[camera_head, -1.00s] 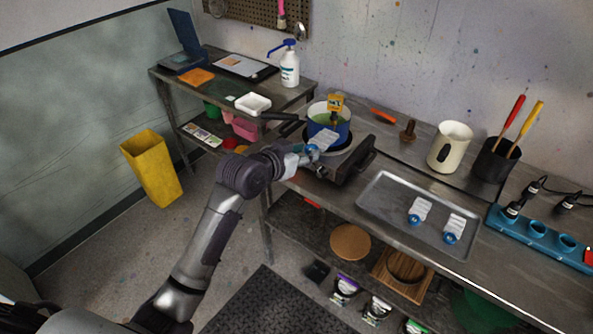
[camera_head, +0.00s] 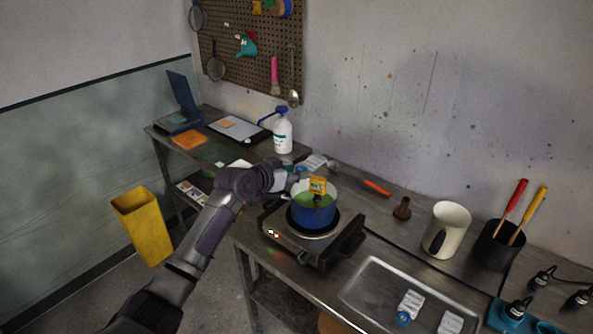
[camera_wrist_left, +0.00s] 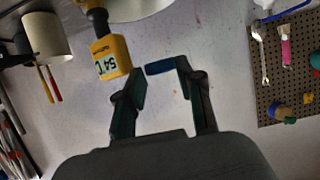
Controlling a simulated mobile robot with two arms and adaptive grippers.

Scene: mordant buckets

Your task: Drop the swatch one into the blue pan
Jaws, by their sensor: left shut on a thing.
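The blue pan (camera_head: 314,215) sits on a hot plate, with green liquid inside and a yellow meter (camera_head: 318,185) at its rim. The meter also shows in the left wrist view (camera_wrist_left: 111,57). My left gripper (camera_head: 302,172) appears just above the pan's back left rim in the head view. It is shut on swatch one (camera_head: 315,161), a pale piece with a blue clip. The clip (camera_wrist_left: 160,68) shows between the fingers in the left wrist view. I cannot tell the exact height over the pan. My right gripper is not in view.
A cream jug (camera_head: 446,229) and a dark pot (camera_head: 497,245) stand at the right. A white pump bottle (camera_head: 283,135) stands behind the arm.

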